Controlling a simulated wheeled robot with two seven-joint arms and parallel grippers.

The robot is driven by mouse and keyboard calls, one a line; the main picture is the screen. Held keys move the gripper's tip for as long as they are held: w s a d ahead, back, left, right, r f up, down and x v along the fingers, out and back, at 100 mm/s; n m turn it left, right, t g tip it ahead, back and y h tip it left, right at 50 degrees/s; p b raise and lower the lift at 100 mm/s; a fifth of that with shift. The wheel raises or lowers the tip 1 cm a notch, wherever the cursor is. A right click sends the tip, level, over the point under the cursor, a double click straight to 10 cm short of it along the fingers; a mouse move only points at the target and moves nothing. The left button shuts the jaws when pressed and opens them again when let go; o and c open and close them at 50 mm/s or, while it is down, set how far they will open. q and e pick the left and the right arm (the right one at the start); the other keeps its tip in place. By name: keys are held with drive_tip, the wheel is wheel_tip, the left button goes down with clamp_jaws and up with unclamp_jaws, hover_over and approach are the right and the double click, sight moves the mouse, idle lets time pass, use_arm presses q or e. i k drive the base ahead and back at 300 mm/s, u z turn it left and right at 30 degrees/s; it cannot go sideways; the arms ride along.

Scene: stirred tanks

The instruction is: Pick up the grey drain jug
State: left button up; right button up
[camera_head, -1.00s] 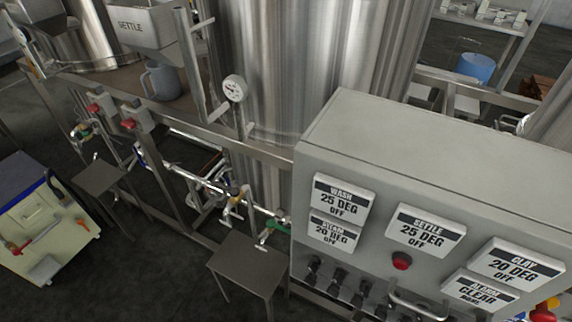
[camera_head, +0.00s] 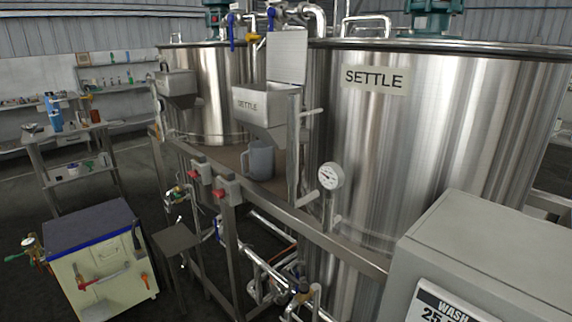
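A grey jug (camera_head: 261,160) with a handle on its left side stands upright on the brown deck between the tanks. It is just below and beside the steel hopper marked SETTLE (camera_head: 262,106). A thin post stands close to its right. Neither of my grippers shows in the head view, and nothing is seen touching the jug.
The large SETTLE tank (camera_head: 420,130) fills the right, with a gauge (camera_head: 330,176) in front. A steel rail (camera_head: 300,218) with red buttons runs before the deck. A grey control cabinet (camera_head: 490,250) stands at lower right, a cream cart (camera_head: 98,262) at lower left.

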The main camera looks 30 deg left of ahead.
sight(262, 160)
drive_tip(key=k, duration=0.5)
drive_tip(key=u, duration=2.05)
drive_tip(key=i, duration=1.75)
drive_tip(key=z, duration=2.3)
